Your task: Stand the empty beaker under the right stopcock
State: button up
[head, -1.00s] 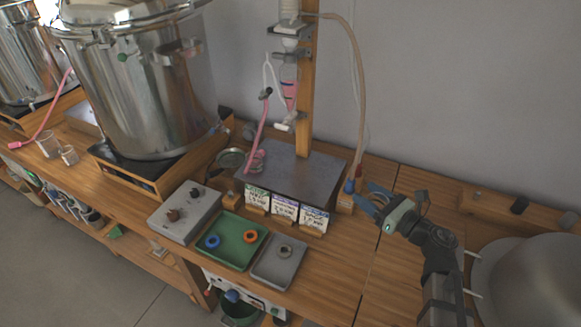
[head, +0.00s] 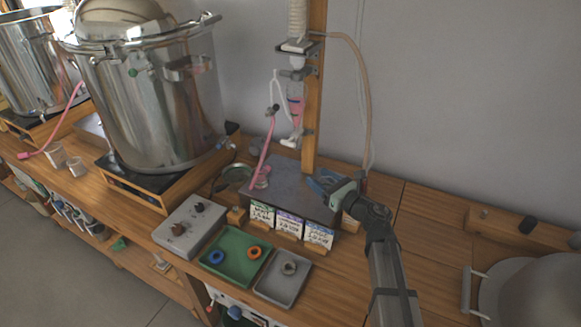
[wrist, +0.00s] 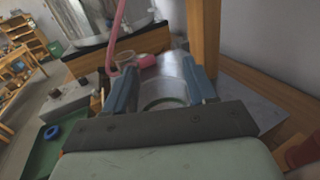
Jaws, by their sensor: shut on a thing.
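My gripper (head: 326,183) is over the right part of the grey platform (head: 290,185) at the foot of the wooden post. In the wrist view its two blue fingers (wrist: 162,88) are shut on a clear glass beaker (wrist: 163,97), whose curved rim shows between them. In the head view the held beaker cannot be made out. A white stopcock (head: 291,141) hangs at the bottom of the glass column, above the platform and left of my gripper. The beaker's base is hidden, so I cannot tell whether it touches the platform.
Another small beaker (head: 262,178) stands on the platform under a pink hose (head: 265,150); it also shows in the wrist view (wrist: 127,60). The wooden post (head: 314,100) rises behind. Labelled cards (head: 289,226), a green tray (head: 233,257) and a grey tray (head: 283,278) lie in front.

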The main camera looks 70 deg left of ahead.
jog(key=x, duration=1.3)
jog(key=shift+s+a, duration=0.1)
jog(key=shift+a, duration=0.25)
jog(key=shift+f, duration=1.8)
jog(key=shift+f, duration=0.15)
jog(key=o, duration=0.8)
jog(key=shift+o, duration=0.2)
jog(key=shift+v, duration=3.75)
